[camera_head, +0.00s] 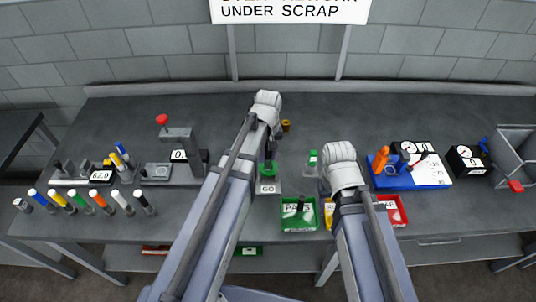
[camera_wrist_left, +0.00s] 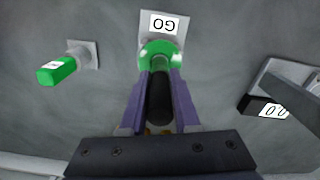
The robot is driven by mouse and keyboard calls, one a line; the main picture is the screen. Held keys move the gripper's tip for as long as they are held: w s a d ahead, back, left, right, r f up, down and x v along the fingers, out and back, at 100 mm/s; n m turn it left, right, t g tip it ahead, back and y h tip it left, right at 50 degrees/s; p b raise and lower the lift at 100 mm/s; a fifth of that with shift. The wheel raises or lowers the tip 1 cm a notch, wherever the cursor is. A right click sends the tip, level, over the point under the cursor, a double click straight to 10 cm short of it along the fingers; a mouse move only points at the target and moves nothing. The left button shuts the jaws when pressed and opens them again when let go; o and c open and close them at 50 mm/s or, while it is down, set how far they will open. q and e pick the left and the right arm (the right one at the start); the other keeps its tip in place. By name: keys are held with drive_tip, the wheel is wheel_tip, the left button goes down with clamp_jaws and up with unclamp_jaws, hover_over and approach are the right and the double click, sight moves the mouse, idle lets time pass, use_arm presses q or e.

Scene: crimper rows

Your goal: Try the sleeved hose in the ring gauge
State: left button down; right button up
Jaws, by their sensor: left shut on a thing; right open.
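My left gripper (camera_wrist_left: 160,92) is shut on the sleeved hose (camera_wrist_left: 160,104), a short dark piece with a grey-green tip, in the left wrist view. The hose tip lines up with the green ring gauge (camera_wrist_left: 147,52), whose base carries a GO label (camera_wrist_left: 165,23). I cannot tell how far the tip is inside the ring. In the head view the ring gauge (camera_head: 268,170) is just below my left gripper (camera_head: 275,137), whose arm hides part of it. My right gripper (camera_head: 327,186) is open beside the bins; its fingers are mostly hidden by its wrist.
A green labelled block (camera_head: 312,159) on a grey base stands right of the gauge. A crimper (camera_head: 178,140) and several coloured hoses stand left.

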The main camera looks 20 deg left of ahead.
sight(268, 161)
use_arm(q)
drive_tip(key=shift+f+b, duration=1.9)
idle(0.9)
idle(0.7)
drive_tip(key=c, duration=0.6)
unclamp_jaws()
drive_tip(key=shift+o, duration=0.2)
drive_tip(key=shift+r, duration=0.15)
wheel_tip(268, 161, up, 8)
drive_tip(key=p, duration=0.8)
drive_tip(key=shift+f, duration=0.2)
